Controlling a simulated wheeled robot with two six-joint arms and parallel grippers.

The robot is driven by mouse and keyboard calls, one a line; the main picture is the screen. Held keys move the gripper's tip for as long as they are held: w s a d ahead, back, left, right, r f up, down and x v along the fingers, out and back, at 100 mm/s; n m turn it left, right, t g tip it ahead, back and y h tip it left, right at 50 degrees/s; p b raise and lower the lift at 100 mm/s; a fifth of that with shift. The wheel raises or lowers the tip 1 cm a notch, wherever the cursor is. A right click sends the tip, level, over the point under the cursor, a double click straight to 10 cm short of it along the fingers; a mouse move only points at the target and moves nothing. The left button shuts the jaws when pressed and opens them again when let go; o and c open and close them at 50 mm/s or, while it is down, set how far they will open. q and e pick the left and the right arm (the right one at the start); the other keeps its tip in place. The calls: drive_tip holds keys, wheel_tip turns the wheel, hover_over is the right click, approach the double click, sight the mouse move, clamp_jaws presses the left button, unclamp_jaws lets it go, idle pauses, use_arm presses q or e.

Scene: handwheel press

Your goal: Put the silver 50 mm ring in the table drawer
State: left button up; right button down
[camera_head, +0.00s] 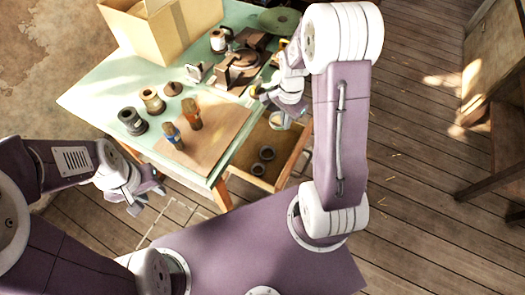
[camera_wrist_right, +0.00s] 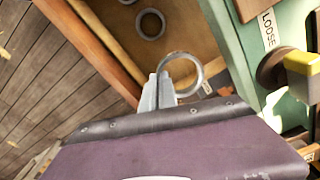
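The silver ring (camera_wrist_right: 181,73) is between the fingertips of my right gripper (camera_wrist_right: 157,92), which is shut on its rim in the right wrist view. In the head view my right gripper (camera_head: 281,110) is over the back part of the open table drawer (camera_head: 296,152), and the ring shows only faintly there. The drawer also shows in the right wrist view (camera_wrist_right: 195,32), below the held ring. My left gripper (camera_head: 146,196) is open and empty, left of the table's front corner.
The green table (camera_head: 90,92) carries a cardboard box (camera_head: 160,30), a brown board (camera_head: 215,140) with two brushes, several spools and the press (camera_head: 238,65). In the wrist view, a LOOSE label (camera_wrist_right: 268,28) and a yellow-tipped knob (camera_wrist_right: 300,62) are at the right. Wooden furniture stands far right.

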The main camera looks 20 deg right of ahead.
hover_over(284, 143)
wheel_tip(284, 143, down, 6)
drive_tip(key=shift+f+b, duration=0.1)
drive_tip(key=shift+b, duration=0.35)
drive_tip(key=shift+a+f, duration=0.1)
drive_tip(key=shift+f, duration=0.1)
wheel_tip(284, 143, down, 4)
drive_tip(key=shift+r+b, duration=0.25)
drive_tip(key=shift+b, duration=0.05)
drive_tip(key=shift+w, duration=0.1)
drive_tip(key=c, duration=2)
unclamp_jaws()
drive_tip(key=shift+f, duration=0.1)
drive_tip(key=o, duration=0.3)
